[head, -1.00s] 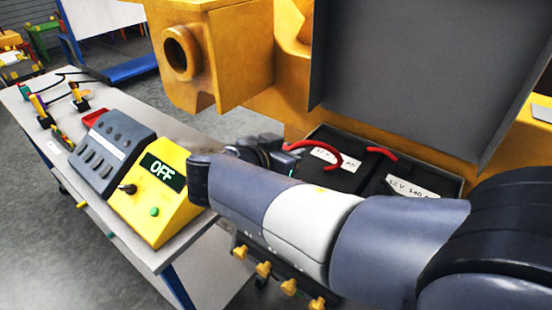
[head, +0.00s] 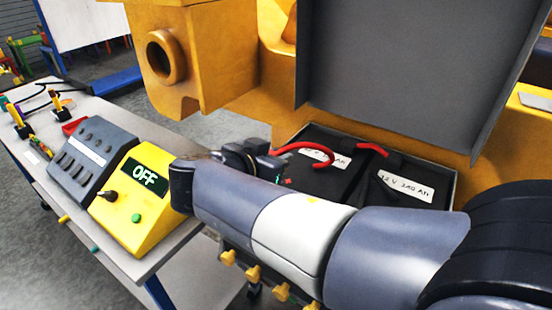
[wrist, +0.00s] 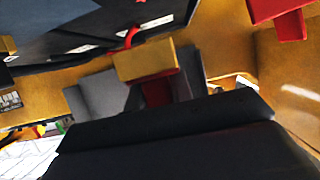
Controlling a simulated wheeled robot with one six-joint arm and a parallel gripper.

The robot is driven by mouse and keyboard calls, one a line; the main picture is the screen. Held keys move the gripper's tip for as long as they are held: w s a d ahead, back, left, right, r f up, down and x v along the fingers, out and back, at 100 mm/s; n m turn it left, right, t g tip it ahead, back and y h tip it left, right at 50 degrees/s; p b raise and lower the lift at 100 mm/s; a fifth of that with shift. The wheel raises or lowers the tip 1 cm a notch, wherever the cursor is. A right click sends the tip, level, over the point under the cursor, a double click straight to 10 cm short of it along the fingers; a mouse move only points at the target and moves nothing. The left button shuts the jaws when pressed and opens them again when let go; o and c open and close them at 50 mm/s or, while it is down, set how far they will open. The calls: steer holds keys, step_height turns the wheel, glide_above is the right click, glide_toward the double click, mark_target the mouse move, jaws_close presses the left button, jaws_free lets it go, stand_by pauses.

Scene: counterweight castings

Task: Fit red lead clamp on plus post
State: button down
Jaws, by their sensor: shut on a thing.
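The red lead (head: 300,147) arcs from my gripper (head: 262,158) over the left battery (head: 330,178) in the open battery box. In the wrist view, my gripper (wrist: 155,92) is shut on the red clamp (wrist: 155,93), which has a brass-coloured end (wrist: 147,61). The lead also shows beyond it in the wrist view (wrist: 130,38). In the head view the clamp is mostly hidden by my gripper and arm. A small red mark (head: 288,182) shows on the battery near the gripper. I cannot make out the plus post or whether the clamp touches it.
A second red lead (head: 372,148) lies on the right battery (head: 405,188). The grey lid (head: 400,60) stands open behind the box. A yellow unit reading OFF (head: 140,205) stands on the bench at left. A red part (wrist: 278,18) shows at the wrist view's upper right.

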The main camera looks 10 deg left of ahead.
steer(key=shift+f+b, duration=1.55)
steer(key=shift+f, duration=0.05)
steer(key=shift+b, duration=1.6)
stand_by(0.4)
steer(key=shift+f+b, duration=1.65)
steer(key=shift+b, duration=0.55)
steer(key=c, duration=1.2)
jaws_free()
steer(key=shift+o, duration=0.2)
steer(key=v, duration=1.1)
steer(key=shift+w, duration=0.1)
steer(key=x, duration=1)
steer(key=shift+w+d+f, duration=0.15)
steer(key=shift+w+d, duration=0.05)
steer(key=shift+w, duration=0.15)
steer(key=shift+r+p, duration=0.3)
steer(key=shift+p, duration=0.15)
